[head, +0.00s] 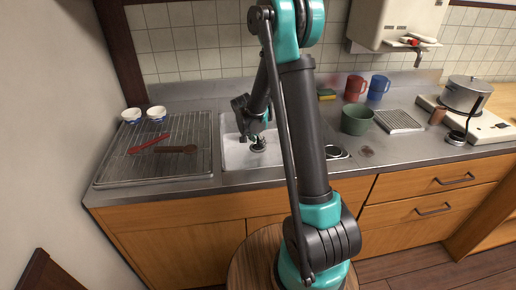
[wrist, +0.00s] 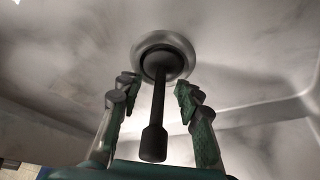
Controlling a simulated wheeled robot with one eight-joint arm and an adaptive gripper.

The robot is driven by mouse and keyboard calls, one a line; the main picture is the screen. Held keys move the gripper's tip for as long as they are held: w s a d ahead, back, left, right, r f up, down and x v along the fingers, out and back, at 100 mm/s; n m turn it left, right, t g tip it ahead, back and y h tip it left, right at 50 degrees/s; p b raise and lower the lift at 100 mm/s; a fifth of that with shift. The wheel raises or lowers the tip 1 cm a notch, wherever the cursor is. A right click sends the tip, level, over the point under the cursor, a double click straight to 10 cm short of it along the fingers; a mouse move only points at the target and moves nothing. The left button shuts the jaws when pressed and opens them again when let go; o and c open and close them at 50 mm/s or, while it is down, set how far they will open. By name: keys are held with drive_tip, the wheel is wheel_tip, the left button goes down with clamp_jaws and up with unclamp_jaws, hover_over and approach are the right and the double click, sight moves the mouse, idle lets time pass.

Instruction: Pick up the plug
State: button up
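The plug (wrist: 154,140) is dark, with a round base and a long stem with a thicker end. In the wrist view its base sits at the metal drain ring (wrist: 178,50) of the sink, and the stem points toward my gripper. My gripper (wrist: 158,92) is open, with one finger on each side of the stem and a visible gap on both sides. In the head view my gripper (head: 256,138) is low in the sink (head: 234,155), and my arm hides part of the basin.
A wire rack (head: 112,172) with red and brown utensils and two small bowls (head: 131,115) is left of the sink. Right of it are a green pot (head: 357,119), red (head: 355,88) and blue (head: 379,87) mugs, a slatted rack (head: 398,122) and a stove (head: 486,128).

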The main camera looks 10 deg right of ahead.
drive_tip(key=shift+c, duration=0.5)
clamp_jaws()
